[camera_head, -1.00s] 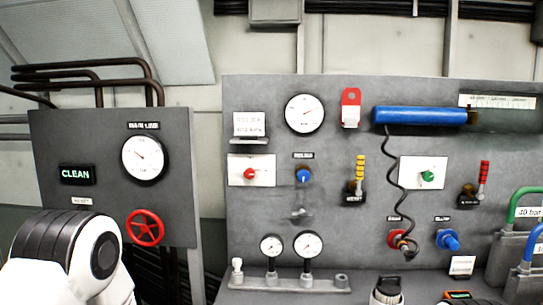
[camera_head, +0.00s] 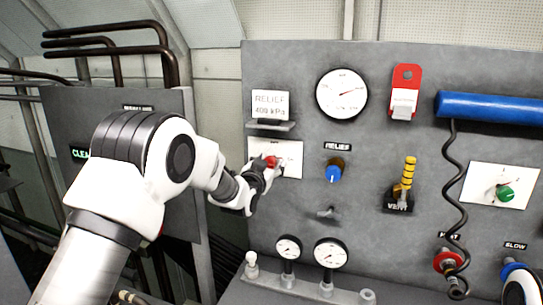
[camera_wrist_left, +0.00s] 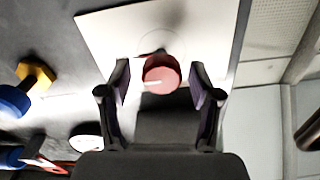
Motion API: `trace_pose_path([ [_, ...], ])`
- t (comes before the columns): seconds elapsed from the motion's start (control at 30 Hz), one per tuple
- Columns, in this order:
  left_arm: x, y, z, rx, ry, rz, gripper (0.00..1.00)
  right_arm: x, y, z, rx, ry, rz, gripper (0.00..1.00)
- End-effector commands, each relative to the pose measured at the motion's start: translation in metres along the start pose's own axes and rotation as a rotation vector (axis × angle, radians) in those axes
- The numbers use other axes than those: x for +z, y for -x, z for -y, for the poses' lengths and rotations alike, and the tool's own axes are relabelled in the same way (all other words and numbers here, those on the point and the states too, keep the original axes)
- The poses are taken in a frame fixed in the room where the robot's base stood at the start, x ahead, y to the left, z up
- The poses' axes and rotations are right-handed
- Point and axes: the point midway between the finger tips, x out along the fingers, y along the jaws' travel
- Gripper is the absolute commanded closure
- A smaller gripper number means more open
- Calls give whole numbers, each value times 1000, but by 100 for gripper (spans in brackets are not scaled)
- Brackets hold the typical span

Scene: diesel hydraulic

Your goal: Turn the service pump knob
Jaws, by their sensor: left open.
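A round red knob (camera_head: 271,161) sits on a white plate (camera_head: 292,153) at the left of the grey panel; no readable label names it as the service pump knob. My left gripper (camera_head: 274,167) is at this knob and partly covers it. In the left wrist view, the red knob (camera_wrist_left: 161,72) shows between the two fingers of my open left gripper (camera_wrist_left: 158,80). A gap shows on each side of it. A pale mark shows on the knob's face. My right gripper is out of view.
A sign reading RELIEF 400 kPa (camera_head: 270,104) stands on a small ledge (camera_head: 270,125) just above. A blue relief knob (camera_head: 333,171) and a yellow vent lever (camera_head: 407,172) are to the right. Small gauges (camera_head: 288,248) stand below. A green knob (camera_head: 505,193) is farther right.

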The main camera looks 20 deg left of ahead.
Motion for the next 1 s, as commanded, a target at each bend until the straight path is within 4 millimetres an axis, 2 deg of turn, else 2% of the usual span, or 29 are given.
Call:
trace_pose_path([
  [0.1, 0, -7, 0, 0, 1, 1, 36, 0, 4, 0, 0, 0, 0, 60],
  [0.27, 1, -7, 0, 0, 1, 1, 36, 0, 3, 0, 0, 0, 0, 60],
  [0.3, 1, -7, 0, 0, 1, 1, 40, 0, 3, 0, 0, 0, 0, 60],
  [0.47, 1, -7, 0, -1, 1, 1, 96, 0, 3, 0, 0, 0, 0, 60],
  [0.77, 1, -7, 0, -1, 11, 0, 97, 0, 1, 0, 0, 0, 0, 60],
  [1.0, 3, -7, 0, -1, 85, -2, 97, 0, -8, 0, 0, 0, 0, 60],
])
